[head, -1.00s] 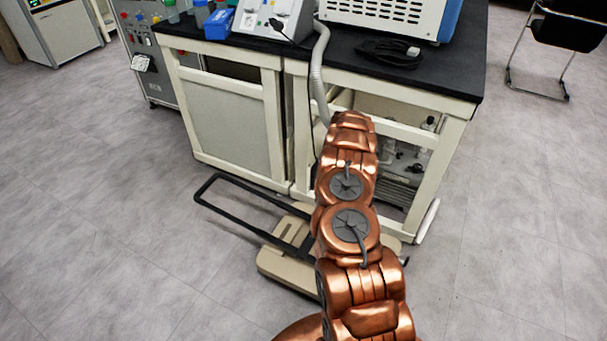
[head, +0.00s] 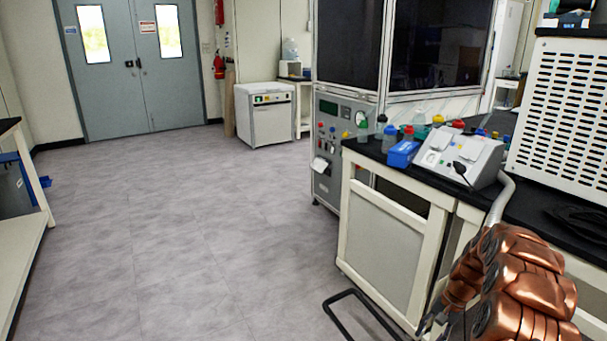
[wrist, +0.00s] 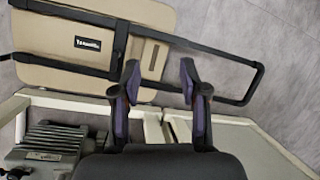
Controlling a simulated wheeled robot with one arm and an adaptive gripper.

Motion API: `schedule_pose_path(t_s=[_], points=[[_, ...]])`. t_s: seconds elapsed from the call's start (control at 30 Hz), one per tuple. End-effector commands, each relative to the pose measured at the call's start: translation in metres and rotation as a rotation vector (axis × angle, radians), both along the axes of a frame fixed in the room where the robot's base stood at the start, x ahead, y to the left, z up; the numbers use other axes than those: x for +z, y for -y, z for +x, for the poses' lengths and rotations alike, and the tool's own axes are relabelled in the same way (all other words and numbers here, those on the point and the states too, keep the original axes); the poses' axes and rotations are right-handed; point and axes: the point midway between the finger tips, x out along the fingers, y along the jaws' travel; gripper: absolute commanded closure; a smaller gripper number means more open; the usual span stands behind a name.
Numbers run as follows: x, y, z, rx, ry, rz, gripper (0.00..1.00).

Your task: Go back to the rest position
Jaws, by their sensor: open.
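My gripper (wrist: 161,88) shows in the wrist view, its two dark and purple fingers apart with nothing between them. It hangs above the edge of a white-framed bench and a beige cart with a black handle. My copper arm fills the lower right of the head view, folded beside the bench. The gripper itself is hard to make out in the head view.
The lab bench (head: 388,232) with a black top carries bottles, a blue box (head: 403,153) and a grey instrument (head: 461,158). The cart (wrist: 68,45) stands on the floor by the bench. Open grey floor (head: 165,220) lies left, towards double doors (head: 131,75).

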Motion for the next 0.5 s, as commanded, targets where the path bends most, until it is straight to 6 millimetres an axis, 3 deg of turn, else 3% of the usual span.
schedule_pose_path(t_s=[0.03,0.2,0.5], points=[[0.015,-0.011,-0.002,0.026,0.008,0.001,0.56],[0.051,-0.044,-0.017,0.105,0.016,0.004,0.56],[0.108,-0.094,-0.057,0.243,0.024,-0.002,0.56]])
